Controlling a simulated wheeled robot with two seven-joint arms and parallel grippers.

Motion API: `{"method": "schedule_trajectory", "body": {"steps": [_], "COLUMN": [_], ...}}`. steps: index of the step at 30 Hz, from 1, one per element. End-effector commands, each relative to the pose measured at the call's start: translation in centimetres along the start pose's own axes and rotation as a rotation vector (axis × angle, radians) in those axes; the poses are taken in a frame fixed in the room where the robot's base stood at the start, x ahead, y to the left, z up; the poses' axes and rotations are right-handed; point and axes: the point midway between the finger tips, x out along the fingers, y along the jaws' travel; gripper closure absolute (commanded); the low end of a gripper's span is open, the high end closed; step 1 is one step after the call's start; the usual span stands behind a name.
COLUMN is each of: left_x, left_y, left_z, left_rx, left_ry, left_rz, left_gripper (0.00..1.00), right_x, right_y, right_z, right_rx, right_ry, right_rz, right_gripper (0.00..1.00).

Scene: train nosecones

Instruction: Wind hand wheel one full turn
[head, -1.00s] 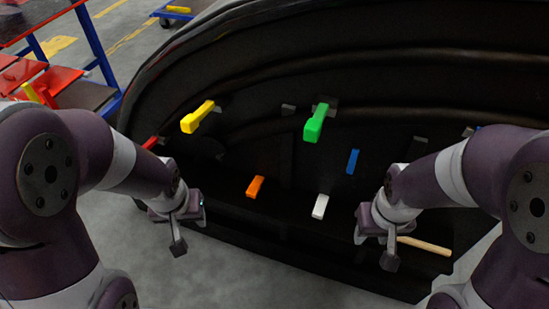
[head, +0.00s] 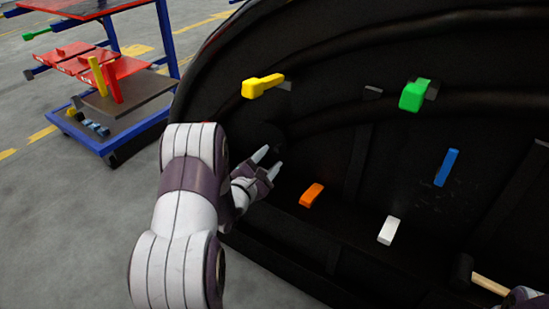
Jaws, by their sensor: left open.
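My left gripper (head: 268,162) is open and empty, its two light fingertips apart. It points at the dark inner wall of the black nosecone shell (head: 320,140). A faint dark rounded shape (head: 266,137) lies just beyond the fingertips. It is too dark to tell whether it is the hand wheel or whether the fingers touch it. No hand wheel shows clearly elsewhere. Of my right arm only a small piece shows at the bottom right corner; its gripper is out of view.
Yellow (head: 262,85) and green (head: 414,95) handles stick out of the shell. Orange (head: 312,195), white (head: 388,230) and blue (head: 446,167) blocks are lower. A wooden-handled tool (head: 490,284) lies lower right. A blue-framed cart (head: 140,125) stands left; grey floor is clear between.

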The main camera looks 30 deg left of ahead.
Motion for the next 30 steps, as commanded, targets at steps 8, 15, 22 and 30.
{"method": "schedule_trajectory", "body": {"steps": [8, 15, 22, 30], "left_x": [3.6, 3.8, 3.8, 3.7], "left_y": [0.0, 0.0, 0.0, -0.1], "left_z": [0.0, 0.0, 0.0, -0.1], "left_rx": [0.001, 0.000, 0.001, 0.026], "left_ry": [0.001, 0.002, 0.002, 0.000], "left_rz": [0.000, 0.000, 0.000, 0.002], "left_gripper": [0.52, 0.52, 1.00, 1.00], "right_x": [0.7, 0.7, 0.7, 0.8], "right_y": [0.0, 0.0, 0.0, 0.0], "right_z": [0.1, 0.1, 0.1, 0.1], "right_rx": [0.000, 0.000, 0.000, 0.000], "right_ry": [0.000, 0.000, 0.000, 0.000], "right_rz": [0.000, 0.000, 0.000, 0.000], "right_gripper": [0.57, 0.57, 0.57, 0.57]}}
